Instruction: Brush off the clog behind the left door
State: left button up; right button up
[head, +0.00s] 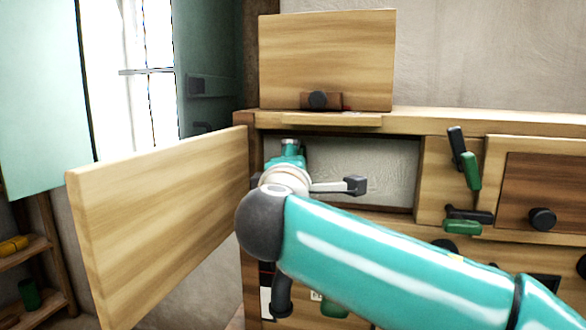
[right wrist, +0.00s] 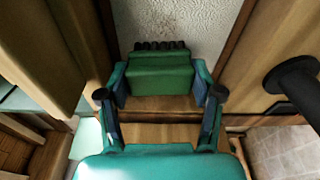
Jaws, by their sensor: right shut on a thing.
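The left door (head: 160,220) is a pale wooden panel standing swung open to the left of the cabinet. Behind it is an open compartment with a pale, rough back surface (head: 385,172), which also shows in the right wrist view (right wrist: 175,22). I cannot make out a separate clog there. My right gripper (right wrist: 160,88) is shut on a green brush (right wrist: 160,72) with a row of dark bristles pointing toward the rough surface. In the head view my right arm covers part of the opening and hides the brush. My left gripper is not in view.
A wooden panel with a dark knob (head: 327,45) stands upright on the cabinet top. Right of the opening are green-handled levers (head: 471,172) and a dark-panelled door (head: 550,180) with a black knob. A shelf (head: 30,250) stands at far left.

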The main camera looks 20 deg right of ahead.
jog(key=shift+s+d+b, duration=0.45)
jog(key=shift+s+d, duration=0.15)
jog(key=shift+d, duration=0.15)
jog(key=shift+s+d+b, duration=0.4)
jog(key=shift+s+d, duration=0.15)
jog(key=shift+d, duration=0.35)
jog(key=shift+w+a+r, duration=0.1)
jog(key=shift+w+a, duration=0.25)
jog(key=shift+a, duration=0.1)
jog(key=shift+w+a+p, duration=0.6)
jog(key=shift+w+a, duration=0.25)
jog(key=shift+a, duration=0.3)
jog(key=shift+w+a+b+v, duration=0.15)
jog(key=shift+b+v, duration=0.15)
jog(key=shift+v, duration=0.65)
jog(key=shift+a+b+v, duration=0.15)
jog(key=shift+b+v, duration=0.2)
jog(key=shift+v, duration=0.6)
jog(key=shift+w+a+b+v, duration=0.15)
jog(key=shift+b+v, duration=0.15)
jog(key=shift+v, duration=0.65)
jog(key=shift+s, duration=0.15)
